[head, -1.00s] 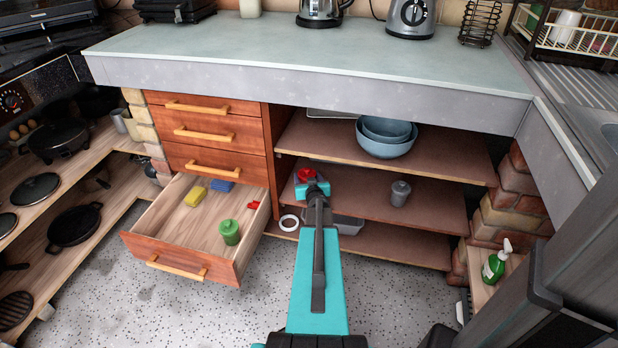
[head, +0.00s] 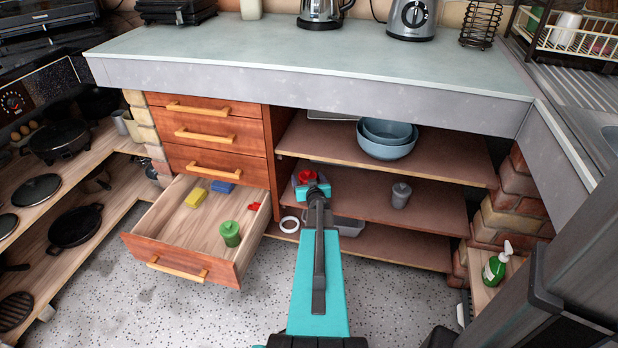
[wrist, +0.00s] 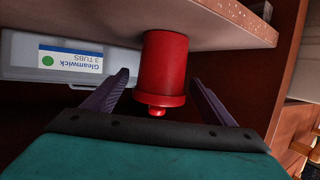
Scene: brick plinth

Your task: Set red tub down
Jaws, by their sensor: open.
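The red tub (wrist: 166,68) shows large in the wrist view, which is upside down. It stands upright with its base on the shelf board (wrist: 215,25) and its knobbed lid away from the board. My gripper (wrist: 159,78) is open, one finger on each side of the tub, with a visible gap on both sides. In the head view the red tub (head: 306,176) is on the left part of the middle shelf (head: 345,190), partly hidden by my gripper (head: 310,184).
A labelled box (wrist: 85,58) is behind the tub. A grey canister (head: 401,195) stands further right on the shelf. The open drawer (head: 190,245) at left holds a green tub (head: 230,233), a yellow block (head: 195,197) and a blue block (head: 223,187). Shelf between tub and canister is free.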

